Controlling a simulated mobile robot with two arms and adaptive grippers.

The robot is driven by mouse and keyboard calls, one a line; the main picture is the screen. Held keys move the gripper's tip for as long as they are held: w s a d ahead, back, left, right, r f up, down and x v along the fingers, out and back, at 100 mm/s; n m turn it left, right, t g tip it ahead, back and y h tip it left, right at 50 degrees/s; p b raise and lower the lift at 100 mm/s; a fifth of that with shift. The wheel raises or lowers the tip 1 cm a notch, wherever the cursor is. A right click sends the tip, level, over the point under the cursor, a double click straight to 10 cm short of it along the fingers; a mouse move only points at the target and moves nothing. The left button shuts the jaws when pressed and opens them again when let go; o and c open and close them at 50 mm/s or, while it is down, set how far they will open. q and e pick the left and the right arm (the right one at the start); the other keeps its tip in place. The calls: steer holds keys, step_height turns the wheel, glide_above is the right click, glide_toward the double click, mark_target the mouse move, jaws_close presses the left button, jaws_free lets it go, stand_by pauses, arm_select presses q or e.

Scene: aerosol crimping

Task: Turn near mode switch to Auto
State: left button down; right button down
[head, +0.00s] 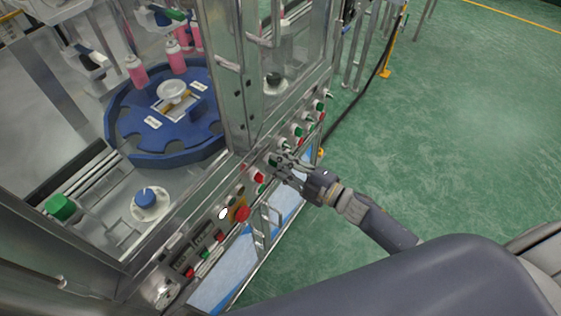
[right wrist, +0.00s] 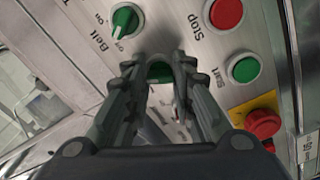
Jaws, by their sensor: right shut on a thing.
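My right gripper (head: 279,162) reaches the front control panel of the machine from the right. In the right wrist view the two fingers (right wrist: 163,70) are closed around a green rotary switch (right wrist: 159,71), which sits between them against the panel. The fingers hide most of this switch and its label, so I cannot read its setting. My left gripper is not in view.
Close by on the panel are a green Belt on/off switch (right wrist: 125,20), a red Stop button (right wrist: 226,13), a green Start button (right wrist: 244,69) and a red mushroom button (right wrist: 263,123). A blue rotary table (head: 125,121) is behind glass. Green floor (head: 450,120) is open at right.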

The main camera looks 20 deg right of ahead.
steer(key=shift+m, duration=0.3)
stand_by(0.4)
steer(key=c, duration=1.4)
jaws_free()
steer(key=shift+o, duration=0.2)
steer(key=v, duration=1.2)
